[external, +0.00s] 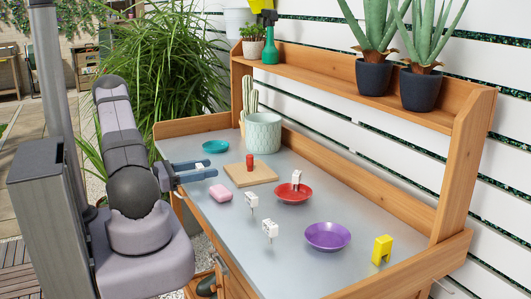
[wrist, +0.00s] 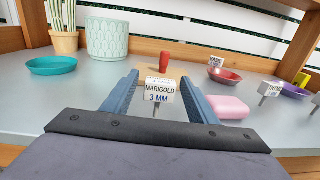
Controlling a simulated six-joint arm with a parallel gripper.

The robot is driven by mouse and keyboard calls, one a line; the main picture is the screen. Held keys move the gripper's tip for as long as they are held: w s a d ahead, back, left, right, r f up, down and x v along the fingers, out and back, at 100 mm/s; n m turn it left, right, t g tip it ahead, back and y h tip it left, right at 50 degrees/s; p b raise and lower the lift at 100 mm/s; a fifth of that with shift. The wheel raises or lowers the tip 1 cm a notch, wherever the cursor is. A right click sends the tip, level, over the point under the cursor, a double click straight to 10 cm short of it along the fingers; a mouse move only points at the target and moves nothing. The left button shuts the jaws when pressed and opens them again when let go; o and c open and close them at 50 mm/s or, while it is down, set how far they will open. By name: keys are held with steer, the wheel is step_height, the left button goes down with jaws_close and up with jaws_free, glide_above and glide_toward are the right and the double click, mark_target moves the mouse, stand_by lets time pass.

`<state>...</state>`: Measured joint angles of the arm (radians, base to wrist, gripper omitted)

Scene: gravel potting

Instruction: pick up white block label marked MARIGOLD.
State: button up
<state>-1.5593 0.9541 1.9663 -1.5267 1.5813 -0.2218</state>
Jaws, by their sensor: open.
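The white block label marked MARIGOLD 3 MM (wrist: 160,92) stands upright on a thin stem in the wrist view, in line with the gap between my fingers. My gripper (external: 211,169) is open, at the left edge of the bench; its blue fingers also show in the wrist view (wrist: 162,78), one on each side of the label. I cannot tell whether a finger touches it.
A pink block (wrist: 226,107) lies close right of my right finger. Behind are a wooden board (external: 262,178) with a red peg (external: 249,162), a teal saucer (external: 215,146) and a pale green pot (external: 263,133). Other labels stand near a red saucer (external: 305,196) and purple saucer (external: 328,237).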

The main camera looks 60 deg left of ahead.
steer(key=shift+w+p, duration=0.3)
steer(key=shift+w, duration=1.1)
steer(key=c, duration=1.1)
steer(key=shift+r, duration=0.15)
